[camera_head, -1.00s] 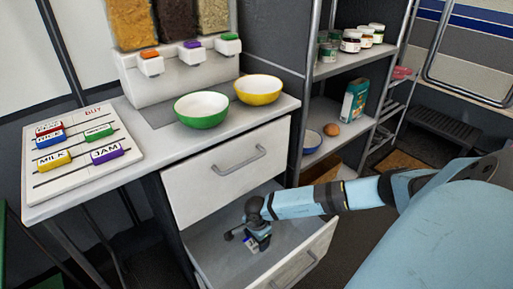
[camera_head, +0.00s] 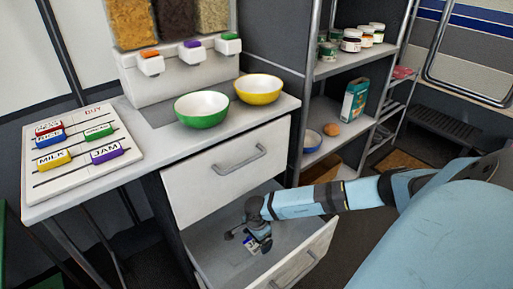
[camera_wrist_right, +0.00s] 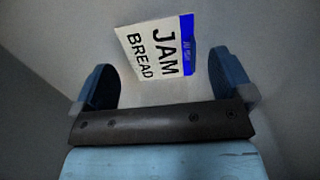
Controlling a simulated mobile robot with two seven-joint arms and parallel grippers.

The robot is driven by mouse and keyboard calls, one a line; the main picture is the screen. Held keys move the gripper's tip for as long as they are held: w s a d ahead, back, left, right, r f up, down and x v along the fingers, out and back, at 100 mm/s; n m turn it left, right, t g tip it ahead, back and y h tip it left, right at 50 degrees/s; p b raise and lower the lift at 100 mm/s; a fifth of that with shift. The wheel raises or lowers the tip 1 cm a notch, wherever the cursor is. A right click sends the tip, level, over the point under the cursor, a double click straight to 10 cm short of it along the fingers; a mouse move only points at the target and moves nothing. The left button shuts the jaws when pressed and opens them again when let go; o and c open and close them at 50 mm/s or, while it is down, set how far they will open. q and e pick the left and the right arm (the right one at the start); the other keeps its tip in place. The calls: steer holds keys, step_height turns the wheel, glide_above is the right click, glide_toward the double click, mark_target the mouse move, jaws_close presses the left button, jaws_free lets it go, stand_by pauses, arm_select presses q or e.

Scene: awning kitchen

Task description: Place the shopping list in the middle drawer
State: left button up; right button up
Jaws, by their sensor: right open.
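The shopping list (camera_wrist_right: 157,47) is a small white card with a blue band and the words JAM and BREAD. It lies in the open middle drawer (camera_head: 212,252), and in the head view the list (camera_head: 251,244) is partly hidden by my right gripper. My right gripper (camera_head: 262,240) is inside the drawer, over the list. In the right wrist view the gripper (camera_wrist_right: 160,90) has its fingers spread wide, with the card between and beyond them, apart from both. My left gripper is not in view.
The closed upper drawer (camera_head: 225,172) sits just above the open one. A green bowl (camera_head: 202,109), a yellow bowl (camera_head: 262,89) and a BUY board (camera_head: 82,150) are on the counter. A shelf rack (camera_head: 330,120) with jars stands at the right.

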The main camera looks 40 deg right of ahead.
mark_target(256, 243)
step_height(256, 243, up, 6)
steer(key=shift+p, duration=1.1)
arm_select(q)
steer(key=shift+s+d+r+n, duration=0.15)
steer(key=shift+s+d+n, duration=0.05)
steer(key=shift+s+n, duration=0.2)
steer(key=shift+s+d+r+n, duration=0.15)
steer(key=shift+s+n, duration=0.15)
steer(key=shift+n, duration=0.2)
arm_select(e)
steer(key=shift+r, duration=0.25)
